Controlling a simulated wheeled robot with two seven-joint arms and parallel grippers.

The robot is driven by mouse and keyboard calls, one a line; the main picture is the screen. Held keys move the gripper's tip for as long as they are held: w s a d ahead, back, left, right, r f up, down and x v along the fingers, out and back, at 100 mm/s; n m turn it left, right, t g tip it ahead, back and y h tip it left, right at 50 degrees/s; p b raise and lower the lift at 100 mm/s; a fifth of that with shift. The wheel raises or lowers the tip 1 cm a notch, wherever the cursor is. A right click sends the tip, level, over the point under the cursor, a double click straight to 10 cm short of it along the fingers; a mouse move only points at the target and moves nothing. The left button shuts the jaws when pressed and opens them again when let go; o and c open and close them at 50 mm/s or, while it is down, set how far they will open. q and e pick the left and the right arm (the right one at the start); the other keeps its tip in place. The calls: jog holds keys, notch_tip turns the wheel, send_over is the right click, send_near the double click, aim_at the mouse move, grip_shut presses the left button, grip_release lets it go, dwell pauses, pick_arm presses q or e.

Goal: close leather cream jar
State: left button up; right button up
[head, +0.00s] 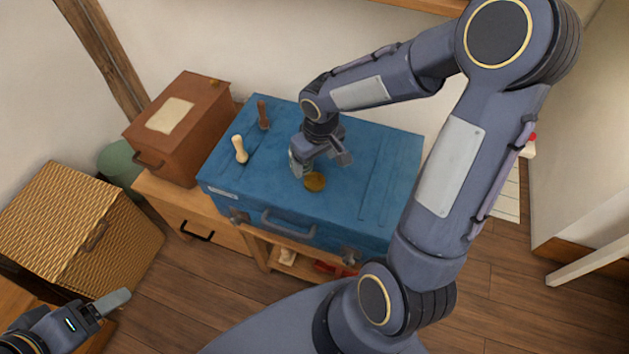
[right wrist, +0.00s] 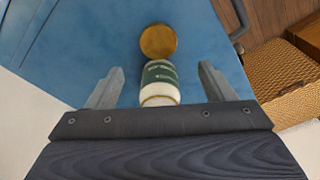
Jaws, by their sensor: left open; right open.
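The leather cream jar (right wrist: 158,84), white with a dark green label, stands on the blue trunk. In the head view it is mostly hidden behind my right gripper (head: 318,162). A round golden-brown lid (head: 314,182) lies on the trunk beside the jar; it also shows in the right wrist view (right wrist: 158,41), just beyond the jar. My right gripper is open, with its two fingers (right wrist: 160,85) on either side of the jar and gaps between them and it. My left gripper (head: 108,306) is open and empty at the lower left, far from the trunk.
The blue trunk (head: 385,190) also carries a pale wooden-handled tool (head: 240,149) and a brown one (head: 263,115) at its left. A brown box (head: 185,125) stands left of it, and a wicker chest (head: 75,230) further left. The trunk top's right side is clear.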

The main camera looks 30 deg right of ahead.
aim_at(314, 180)
jog(key=shift+w+f, duration=0.1)
jog(key=shift+f, duration=1.2)
notch_tip(314, 180, down, 5)
jog(key=shift+f+b, duration=0.15)
jog(key=shift+b, duration=0.4)
jog(key=c, duration=1.1)
